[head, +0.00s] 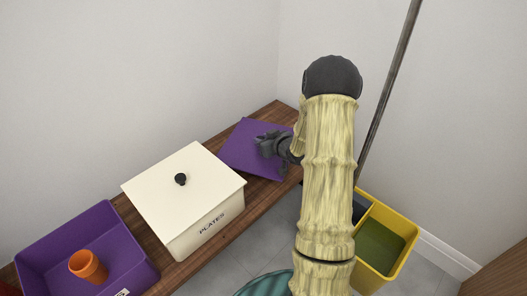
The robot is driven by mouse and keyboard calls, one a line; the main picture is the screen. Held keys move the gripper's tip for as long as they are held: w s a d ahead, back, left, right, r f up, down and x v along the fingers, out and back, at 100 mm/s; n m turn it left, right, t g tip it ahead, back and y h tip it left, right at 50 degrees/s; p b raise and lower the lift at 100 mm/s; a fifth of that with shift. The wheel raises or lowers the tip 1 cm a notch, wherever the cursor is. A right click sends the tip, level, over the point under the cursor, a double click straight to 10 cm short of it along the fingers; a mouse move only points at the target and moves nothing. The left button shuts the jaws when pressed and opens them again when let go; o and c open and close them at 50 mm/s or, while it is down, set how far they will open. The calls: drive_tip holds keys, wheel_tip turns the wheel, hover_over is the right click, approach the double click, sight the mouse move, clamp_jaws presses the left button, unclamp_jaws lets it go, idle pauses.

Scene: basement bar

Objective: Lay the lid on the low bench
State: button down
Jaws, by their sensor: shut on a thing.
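A flat purple lid (243,157) is at the far right end of the low wooden bench (281,115). My dark gripper (268,147) is over the lid and shut on it, with the wrist hiding part of the lid's right side. The lid looks nearly flat over the bench top. I cannot tell whether it touches the wood or is held just above it. The bench runs diagonally along the wall from lower left to upper middle.
A cream box (207,218) marked PLATES, its black-knobbed lid (181,179) on, stands mid-bench. An open purple box (72,230) holding an orange cup (88,266) stands at left. A yellow bucket (397,262) and a leaning pole (391,85) are right of my arm.

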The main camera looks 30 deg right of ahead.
drive_tip(key=shift+f+b, duration=1.05)
drive_tip(key=shift+f, duration=1.15)
drive_tip(key=c, duration=1.1)
unclamp_jaws()
drive_tip(key=shift+f, duration=0.1)
drive_tip(key=shift+s+r, duration=0.1)
drive_tip(key=shift+r, duration=0.1)
drive_tip(key=p+v, duration=0.4)
drive_tip(key=v, duration=0.7)
drive_tip(key=shift+s+d, duration=0.1)
drive_tip(key=shift+s, duration=0.3)
